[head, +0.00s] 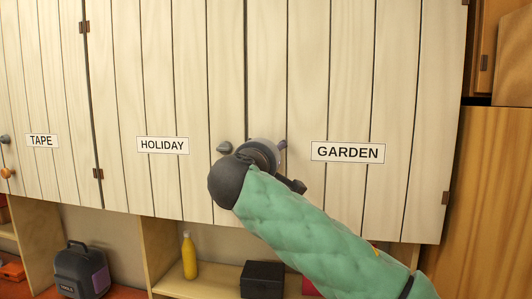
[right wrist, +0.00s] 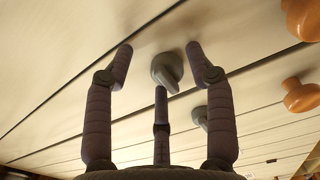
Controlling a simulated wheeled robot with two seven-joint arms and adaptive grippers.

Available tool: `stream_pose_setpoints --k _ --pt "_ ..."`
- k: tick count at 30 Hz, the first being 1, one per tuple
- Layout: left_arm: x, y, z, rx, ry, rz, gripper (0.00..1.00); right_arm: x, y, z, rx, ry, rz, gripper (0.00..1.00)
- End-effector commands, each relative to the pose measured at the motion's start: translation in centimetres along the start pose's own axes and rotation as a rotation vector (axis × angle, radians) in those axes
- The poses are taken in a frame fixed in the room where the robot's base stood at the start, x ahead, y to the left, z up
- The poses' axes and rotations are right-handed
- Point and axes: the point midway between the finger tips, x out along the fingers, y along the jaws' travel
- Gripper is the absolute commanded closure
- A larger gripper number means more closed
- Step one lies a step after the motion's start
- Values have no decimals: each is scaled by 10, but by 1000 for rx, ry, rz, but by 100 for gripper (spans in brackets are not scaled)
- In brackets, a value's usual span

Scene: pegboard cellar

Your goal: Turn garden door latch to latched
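The garden door (head: 345,110) is a pale plank cabinet door with a GARDEN label, and it looks shut. Its grey latch (right wrist: 166,72), a round base with a raised grip, shows in the right wrist view; in the head view my gripper hides it. My right gripper (right wrist: 160,58) is open, with its fingers spread around the latch and no clear contact. My left gripper is not in view.
The holiday door (head: 180,80) adjoins on the left, with its own grey latch (head: 223,148) close to my gripper. Orange knobs (right wrist: 303,95) show in the right wrist view.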

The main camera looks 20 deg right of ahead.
Motion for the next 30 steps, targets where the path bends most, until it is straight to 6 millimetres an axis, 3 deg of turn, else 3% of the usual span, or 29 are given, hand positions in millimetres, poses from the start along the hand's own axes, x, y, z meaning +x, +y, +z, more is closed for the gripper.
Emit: stream_pose_setpoints --k 11,24,30 --pt "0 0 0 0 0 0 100 -10 -2 -4 -5 7 -2 45" --pt "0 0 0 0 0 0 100 -91 -1 -2 -2 7 0 45" --pt "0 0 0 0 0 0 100 -114 -1 -1 -2 4 -1 45"
